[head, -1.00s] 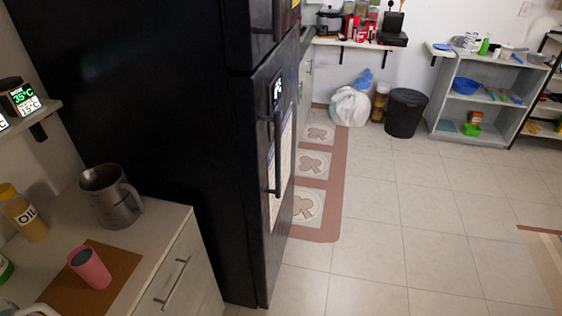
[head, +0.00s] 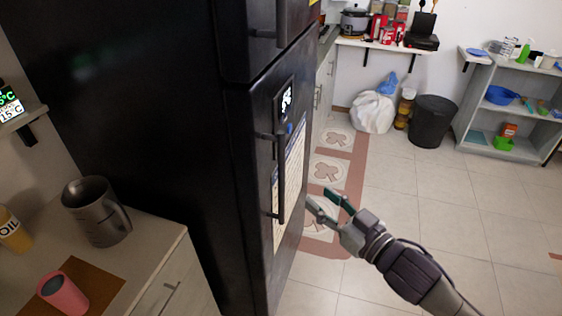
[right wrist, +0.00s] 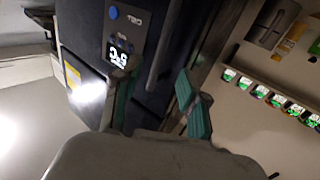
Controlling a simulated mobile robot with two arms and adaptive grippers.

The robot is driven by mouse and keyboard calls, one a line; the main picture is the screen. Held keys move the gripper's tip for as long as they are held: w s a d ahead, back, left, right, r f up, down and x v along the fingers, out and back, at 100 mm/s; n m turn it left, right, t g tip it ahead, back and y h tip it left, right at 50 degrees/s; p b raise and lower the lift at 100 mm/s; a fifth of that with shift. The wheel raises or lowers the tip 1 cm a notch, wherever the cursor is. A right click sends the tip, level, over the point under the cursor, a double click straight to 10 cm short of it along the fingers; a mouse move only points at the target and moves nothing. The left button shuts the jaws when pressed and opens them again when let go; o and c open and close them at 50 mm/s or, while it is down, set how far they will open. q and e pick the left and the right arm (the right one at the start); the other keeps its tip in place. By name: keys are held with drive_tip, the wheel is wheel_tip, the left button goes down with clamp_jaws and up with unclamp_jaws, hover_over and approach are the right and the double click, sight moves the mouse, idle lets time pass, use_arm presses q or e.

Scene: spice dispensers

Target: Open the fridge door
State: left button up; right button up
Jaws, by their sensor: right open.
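The black fridge (head: 150,130) stands in the middle left of the head view, and its doors look closed. The lower door has a long dark vertical handle (head: 279,190) and a small lit display (head: 286,101). My right gripper (head: 318,197) is open, to the right of the handle, fingers pointing toward the door, and appears apart from it. In the right wrist view the open fingers of the gripper (right wrist: 155,100) frame the door's front, with the display (right wrist: 119,53) and a dark handle bar (right wrist: 160,45) beyond. My left gripper is not in view.
A counter (head: 165,245) beside the fridge holds a metal pitcher (head: 95,212), an oil bottle (head: 12,232) and a pink cup (head: 62,293). A trash bin (head: 432,122) and shelf (head: 468,110) stand at the back. The tiled floor (head: 420,195) to the right is clear.

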sight(284, 169)
drive_tip(key=p+x, duration=0.1)
drive_tip(key=x, duration=0.3)
drive_tip(key=p+x, duration=0.1)
drive_tip(key=x, duration=0.3)
drive_tip(key=p+x, duration=0.1)
drive_tip(key=x, duration=0.3)
drive_tip(key=shift+a+r, duration=0.35)
drive_tip(key=shift+a, duration=0.05)
drive_tip(key=shift+w+a+f, duration=0.1)
drive_tip(key=shift+w+a, duration=0.25)
drive_tip(key=shift+w, duration=0.1)
clamp_jaws()
